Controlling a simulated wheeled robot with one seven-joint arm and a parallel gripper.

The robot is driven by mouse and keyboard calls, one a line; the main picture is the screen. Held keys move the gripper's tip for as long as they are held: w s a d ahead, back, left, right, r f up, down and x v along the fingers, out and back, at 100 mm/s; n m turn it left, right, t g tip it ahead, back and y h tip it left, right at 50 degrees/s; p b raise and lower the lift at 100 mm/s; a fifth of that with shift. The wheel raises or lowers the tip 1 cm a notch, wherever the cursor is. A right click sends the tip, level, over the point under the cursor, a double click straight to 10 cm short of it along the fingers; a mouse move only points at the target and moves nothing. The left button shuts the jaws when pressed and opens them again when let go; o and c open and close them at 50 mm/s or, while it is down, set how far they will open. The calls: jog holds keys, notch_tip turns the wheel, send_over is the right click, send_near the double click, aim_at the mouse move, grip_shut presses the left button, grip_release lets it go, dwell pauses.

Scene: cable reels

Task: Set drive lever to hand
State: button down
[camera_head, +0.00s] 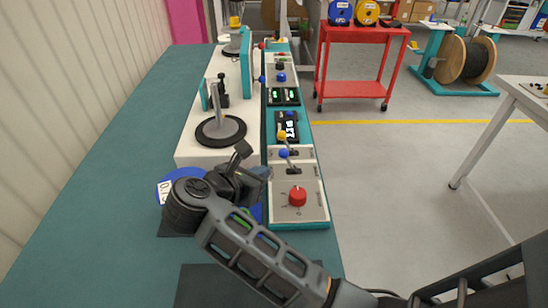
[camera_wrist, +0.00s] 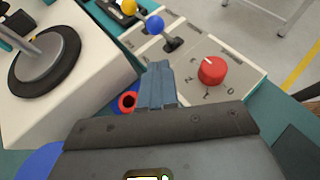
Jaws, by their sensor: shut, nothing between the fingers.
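A lever with a blue ball knob (camera_head: 284,153) stands on the near part of the control panel (camera_head: 318,208). A lever with a yellow ball knob (camera_head: 282,136) is just behind it. The labels are too small to read, so I cannot tell which is the drive lever. In the wrist view the blue knob (camera_wrist: 155,25) and the yellow knob (camera_wrist: 129,7) are at the top, beyond my fingers. My gripper (camera_head: 266,172) is shut and empty, left of the panel and a little nearer than the blue knob. Its shut fingers also show in the wrist view (camera_wrist: 157,82), apart from both levers.
A red rotary knob (camera_head: 297,196) is on the panel's near end, right of my gripper. A white machine block with a black disc (camera_head: 221,131) stands left of the panel. A blue reel (camera_head: 172,187) lies partly under my arm. The left bench top (camera_head: 95,190) is clear.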

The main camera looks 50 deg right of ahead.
aim_at(288, 161)
jog(key=shift+w+d+f+p, duration=0.15)
jog(key=shift+d+p, duration=0.1)
jog(key=shift+d, duration=0.7)
jog(key=shift+s+d+f+p, duration=0.1)
jog(key=shift+d+p, duration=0.1)
jog(key=shift+d, duration=0.8)
jog(key=shift+w+d+f+p, duration=0.15)
jog(key=shift+d+p, duration=0.1)
jog(key=shift+d, duration=0.7)
jog(key=shift+d+r, duration=0.1)
